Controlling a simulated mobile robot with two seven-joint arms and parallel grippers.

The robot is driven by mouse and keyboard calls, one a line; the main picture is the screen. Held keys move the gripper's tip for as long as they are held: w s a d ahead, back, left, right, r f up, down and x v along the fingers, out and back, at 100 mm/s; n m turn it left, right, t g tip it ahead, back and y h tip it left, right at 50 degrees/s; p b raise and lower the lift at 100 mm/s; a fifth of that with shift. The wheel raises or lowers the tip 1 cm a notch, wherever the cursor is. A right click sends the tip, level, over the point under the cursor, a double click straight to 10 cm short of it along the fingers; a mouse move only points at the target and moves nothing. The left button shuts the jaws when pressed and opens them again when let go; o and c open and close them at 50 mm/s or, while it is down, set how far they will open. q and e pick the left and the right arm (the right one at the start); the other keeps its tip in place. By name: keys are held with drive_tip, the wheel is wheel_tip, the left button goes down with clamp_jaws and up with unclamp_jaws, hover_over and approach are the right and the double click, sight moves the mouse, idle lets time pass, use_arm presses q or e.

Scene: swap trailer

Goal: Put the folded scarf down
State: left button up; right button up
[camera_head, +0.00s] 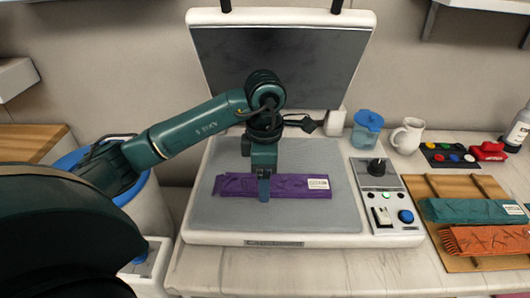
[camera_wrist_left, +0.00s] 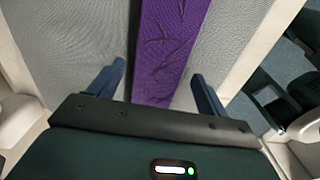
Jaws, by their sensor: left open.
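The folded purple scarf (camera_head: 290,188) lies flat on the grey pad (camera_head: 325,215) of the heat press, with a white label at its right end. My left gripper (camera_head: 264,192) is over the scarf's left-middle part. In the left wrist view the gripper (camera_wrist_left: 157,85) is open, with one blue finger on each side of the scarf (camera_wrist_left: 165,45) and pad showing between each finger and the scarf. Whether the fingers touch the pad is hard to tell. My right gripper is not in view.
The press's dark upper plate (camera_head: 285,65) stands raised behind. A control panel (camera_head: 385,200) with a black knob and blue button is at right. Beyond it, a wooden rack (camera_head: 450,188) holds teal and orange scarves. A blue-lidded jug (camera_head: 368,130) and white pitcher (camera_head: 407,136) stand behind.

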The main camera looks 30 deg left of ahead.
use_arm(q)
wheel_tip(320, 180, up, 12)
drive_tip(key=p, duration=0.1)
drive_tip(key=shift+f+p, duration=0.25)
drive_tip(key=shift+p, duration=0.05)
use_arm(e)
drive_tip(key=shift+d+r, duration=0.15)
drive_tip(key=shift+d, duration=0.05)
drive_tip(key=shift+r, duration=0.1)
